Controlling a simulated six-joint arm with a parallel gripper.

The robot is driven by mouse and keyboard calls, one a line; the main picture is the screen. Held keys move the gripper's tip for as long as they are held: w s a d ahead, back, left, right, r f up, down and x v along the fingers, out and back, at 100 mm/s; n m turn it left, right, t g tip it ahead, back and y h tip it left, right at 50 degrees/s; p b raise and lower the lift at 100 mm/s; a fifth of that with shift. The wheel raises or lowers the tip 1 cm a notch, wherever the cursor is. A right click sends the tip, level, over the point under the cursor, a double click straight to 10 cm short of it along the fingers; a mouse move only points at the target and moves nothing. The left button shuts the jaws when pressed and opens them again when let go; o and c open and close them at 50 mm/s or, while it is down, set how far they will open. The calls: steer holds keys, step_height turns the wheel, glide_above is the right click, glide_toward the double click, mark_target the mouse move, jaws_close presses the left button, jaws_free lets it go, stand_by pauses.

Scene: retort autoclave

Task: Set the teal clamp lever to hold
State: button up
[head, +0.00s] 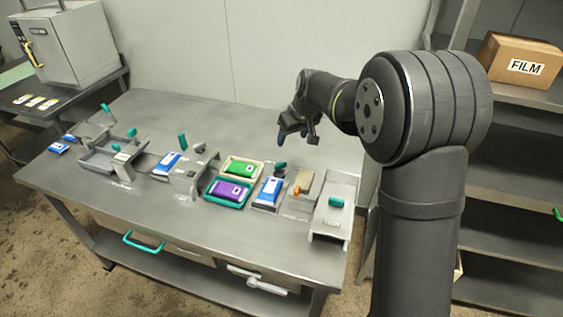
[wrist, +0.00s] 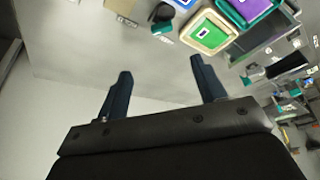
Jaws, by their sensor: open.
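Several teal levers or handles show on the steel table in the head view. One teal lever (head: 182,141) stands upright behind a grey fixture (head: 187,178) near the middle. A teal grip (head: 281,166) with a dark base lies behind a blue pouch, and it seems to show in the wrist view (wrist: 163,32). Another teal knob (head: 336,202) is on a grey unit at the right. I cannot tell which is the clamp lever, and no hold mark is legible. My gripper (head: 297,134) is open and empty above the table's back right; its spread fingers show in the wrist view (wrist: 160,68).
A green pouch (head: 239,168) lies in a cream tray and a purple pouch (head: 229,188) in a teal tray. Blue pouches (head: 269,190) lie on fixtures nearby. A FILM box (head: 522,65) is on the right shelf. The table's back strip (head: 200,110) is clear.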

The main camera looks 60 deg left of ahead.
mark_target(281, 163)
steer(key=shift+n, duration=0.3)
steer(key=x, duration=1.6)
steer(key=shift+s+a+f, duration=0.15)
steer(key=shift+f, duration=0.05)
steer(key=shift+c, duration=0.4)
steer(key=c, duration=0.9)
steer(key=shift+m, duration=0.7)
steer(key=o, duration=1)
steer(key=shift+r, duration=0.1)
